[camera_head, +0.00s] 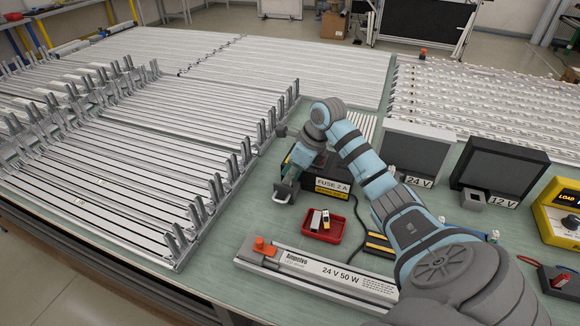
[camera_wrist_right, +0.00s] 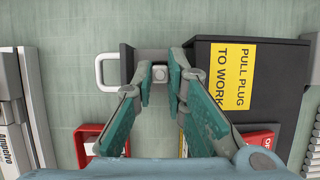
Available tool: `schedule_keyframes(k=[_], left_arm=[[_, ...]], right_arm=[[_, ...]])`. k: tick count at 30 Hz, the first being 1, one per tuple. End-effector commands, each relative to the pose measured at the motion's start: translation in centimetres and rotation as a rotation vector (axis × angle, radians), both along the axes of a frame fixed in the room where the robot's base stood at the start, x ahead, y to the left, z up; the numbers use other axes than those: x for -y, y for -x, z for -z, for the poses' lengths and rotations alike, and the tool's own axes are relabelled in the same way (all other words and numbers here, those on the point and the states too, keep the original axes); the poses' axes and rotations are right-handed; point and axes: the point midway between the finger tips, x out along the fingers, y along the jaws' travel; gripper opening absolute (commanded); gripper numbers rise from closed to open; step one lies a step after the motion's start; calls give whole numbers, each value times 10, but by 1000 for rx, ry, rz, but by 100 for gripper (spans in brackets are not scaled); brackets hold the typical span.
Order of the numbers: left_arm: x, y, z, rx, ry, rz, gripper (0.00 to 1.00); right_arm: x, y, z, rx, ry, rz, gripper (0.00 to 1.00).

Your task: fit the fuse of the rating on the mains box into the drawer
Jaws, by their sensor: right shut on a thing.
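The black mains box (camera_head: 322,165) carries a white label reading FUSE 2 A and a yellow label. Its drawer (camera_head: 288,186) stands pulled out to the left. In the wrist view the dark drawer (camera_wrist_right: 127,62) shows with its pale loop handle (camera_wrist_right: 106,72). My right gripper (camera_wrist_right: 161,72) is shut on a small pale piece, apparently a fuse (camera_wrist_right: 159,72), over the open drawer. The fingers hide part of it; its rating and whether it touches the drawer cannot be told. A red tray (camera_head: 323,238) with several small fuses lies in front of the box. My left gripper is out of view.
A lightbox rail marked 24 V 50 W (camera_head: 318,272) lies in front. Aluminium frames (camera_head: 120,170) fill the left; some green mat is clear.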

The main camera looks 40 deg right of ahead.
Motion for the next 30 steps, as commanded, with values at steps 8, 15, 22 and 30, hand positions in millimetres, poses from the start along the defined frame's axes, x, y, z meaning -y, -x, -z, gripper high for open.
schedule_keyframes(k=[8, 15, 22, 30], left_arm=[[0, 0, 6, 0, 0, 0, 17], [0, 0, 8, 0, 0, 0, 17], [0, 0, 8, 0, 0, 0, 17], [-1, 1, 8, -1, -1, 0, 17]], right_arm=[[0, 0, 8, 0, 0, 0, 0], [0, 0, 12, 0, 0, 0, 19], [1, 0, 11, 2, 1, 1, 36], [5, 5, -5, 6, 6, 3, 36]])
